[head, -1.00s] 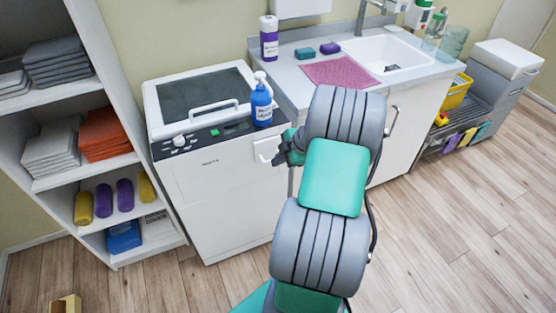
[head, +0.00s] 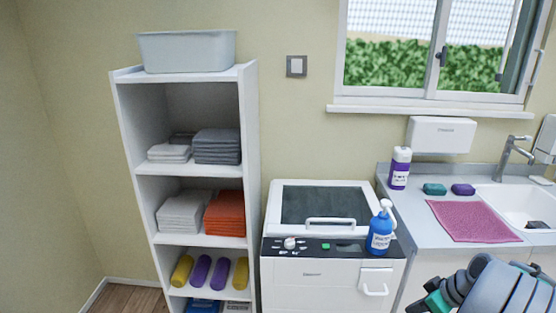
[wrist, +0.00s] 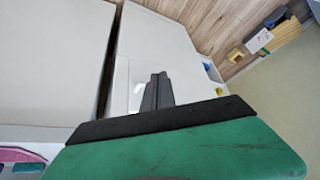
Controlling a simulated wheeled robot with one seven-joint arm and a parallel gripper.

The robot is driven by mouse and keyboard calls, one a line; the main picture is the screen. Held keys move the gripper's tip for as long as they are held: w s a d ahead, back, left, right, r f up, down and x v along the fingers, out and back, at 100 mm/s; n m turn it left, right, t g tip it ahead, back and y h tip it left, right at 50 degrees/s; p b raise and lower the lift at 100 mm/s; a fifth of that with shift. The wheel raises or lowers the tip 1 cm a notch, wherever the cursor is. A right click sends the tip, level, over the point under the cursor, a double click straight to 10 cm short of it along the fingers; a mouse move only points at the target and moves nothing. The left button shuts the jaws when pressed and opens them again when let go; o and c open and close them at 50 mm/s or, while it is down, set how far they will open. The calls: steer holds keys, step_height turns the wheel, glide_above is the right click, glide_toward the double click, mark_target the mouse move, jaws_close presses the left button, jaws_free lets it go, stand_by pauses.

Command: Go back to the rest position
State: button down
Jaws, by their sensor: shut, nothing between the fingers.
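My gripper (head: 418,306) shows at the lower right of the head view, in front of the white cabinets, partly cut off by the bottom edge. In the wrist view its dark fingers (wrist: 157,92) are together with nothing between them. They point at white cabinet fronts and touch nothing that I can see. My grey and green arm comes in from the lower right corner of the head view.
A white lidded machine (head: 312,270) stands left of my gripper, with a blue pump bottle (head: 380,233) on its top edge. The sink counter (head: 408,213) holds a pink mat (head: 474,221). A white shelf (head: 250,130) with towels stands further left.

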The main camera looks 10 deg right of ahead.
steer(key=s+a+f+m+g, duration=0.4)
steer(key=s+a+m, duration=0.2)
steer(key=s+m, duration=0.65)
steer(key=w+a+r+n+p, duration=0.1)
steer(key=w+a+r+n, duration=0.1)
steer(key=a+r, duration=0.3)
steer(key=w+a+r+n+t+h+p, duration=0.1)
steer(key=w+a+r+n+p, duration=0.1)
steer(key=a, duration=1)
steer(key=w+a+r+n+t+h+p, duration=0.1)
steer(key=w+a+r+n, duration=0.3)
steer(key=a+r, duration=0.4)
steer(key=shift+w+a+r, duration=0.4)
steer(key=shift+w+a, duration=0.05)
